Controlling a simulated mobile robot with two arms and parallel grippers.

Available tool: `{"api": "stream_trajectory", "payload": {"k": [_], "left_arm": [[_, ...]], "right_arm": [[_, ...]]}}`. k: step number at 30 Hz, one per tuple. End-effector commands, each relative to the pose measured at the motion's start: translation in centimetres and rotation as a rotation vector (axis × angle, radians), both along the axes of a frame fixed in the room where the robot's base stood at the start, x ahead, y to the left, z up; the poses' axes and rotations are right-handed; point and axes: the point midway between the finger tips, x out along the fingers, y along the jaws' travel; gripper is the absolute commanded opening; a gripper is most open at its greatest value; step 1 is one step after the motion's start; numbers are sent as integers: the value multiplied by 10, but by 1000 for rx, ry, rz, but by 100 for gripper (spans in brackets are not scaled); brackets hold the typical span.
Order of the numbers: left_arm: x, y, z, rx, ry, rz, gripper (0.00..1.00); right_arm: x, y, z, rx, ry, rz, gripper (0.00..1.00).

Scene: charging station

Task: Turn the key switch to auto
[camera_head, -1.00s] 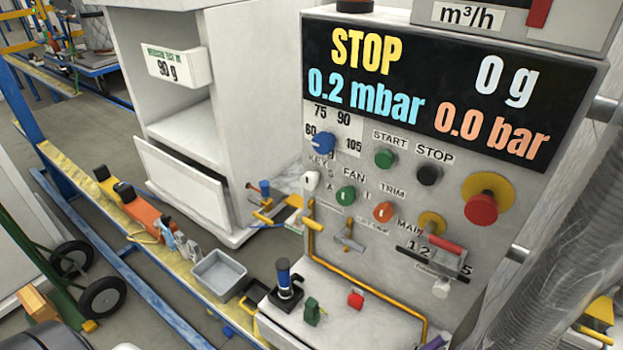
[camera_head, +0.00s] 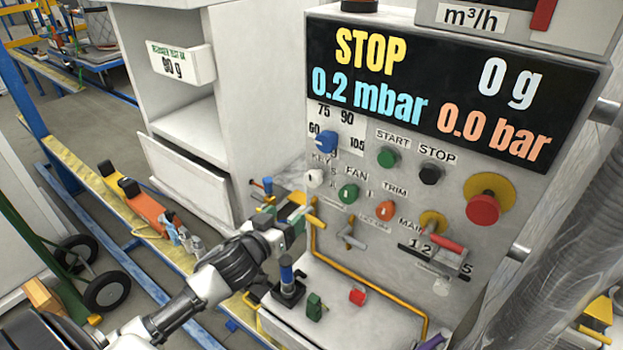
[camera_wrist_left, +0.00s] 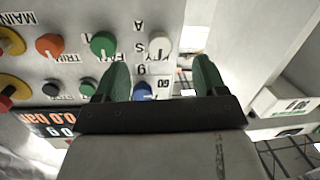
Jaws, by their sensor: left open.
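The white key switch knob (camera_head: 314,177) is on the grey panel, below the blue dial and left of the green FAN knob. It also shows in the left wrist view (camera_wrist_left: 160,42), where the panel appears upside down with letters S and A beside it. I cannot tell which letter the knob points at. My left gripper (camera_head: 298,210) is in front of the panel, a little below and left of the knob in the head view. In the left wrist view its two green fingers (camera_wrist_left: 162,72) are spread and empty, with the knob ahead between their lines, apparently untouched.
The blue dial (camera_head: 325,143), green FAN knob (camera_head: 348,194) and orange TRIM knob (camera_head: 386,211) are close to the key switch. A T-shaped yellow-ended handle (camera_head: 350,238) is below. The display (camera_head: 450,85) reads STOP. A white cabinet (camera_head: 255,90) stands at left.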

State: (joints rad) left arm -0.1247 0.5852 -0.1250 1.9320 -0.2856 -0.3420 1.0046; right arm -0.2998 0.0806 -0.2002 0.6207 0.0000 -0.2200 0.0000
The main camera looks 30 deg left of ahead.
Motion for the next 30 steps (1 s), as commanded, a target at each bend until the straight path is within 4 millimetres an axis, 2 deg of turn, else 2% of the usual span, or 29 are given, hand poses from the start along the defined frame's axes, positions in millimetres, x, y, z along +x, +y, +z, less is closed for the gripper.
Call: {"api": "stream_trajectory", "payload": {"k": [3, 7, 11, 24, 30], "left_arm": [[16, 10, 18, -27, -80, -61, 72], [23, 12, 25, -47, -111, -91, 72], [32, 11, 27, -50, -114, -95, 72], [105, 1, 28, -49, -112, -93, 72], [123, -2, 25, -49, -112, -93, 72]], "right_arm": [[0, -1, 0, -1, 1, 1, 72], [-1, -1, 1, -1, 1, 0, 72], [-1, -1, 4, -1, 2, 0, 72], [-1, -1, 22, -1, 2, 0, 72], [-1, -1, 25, -1, 2, 0, 72]]}}
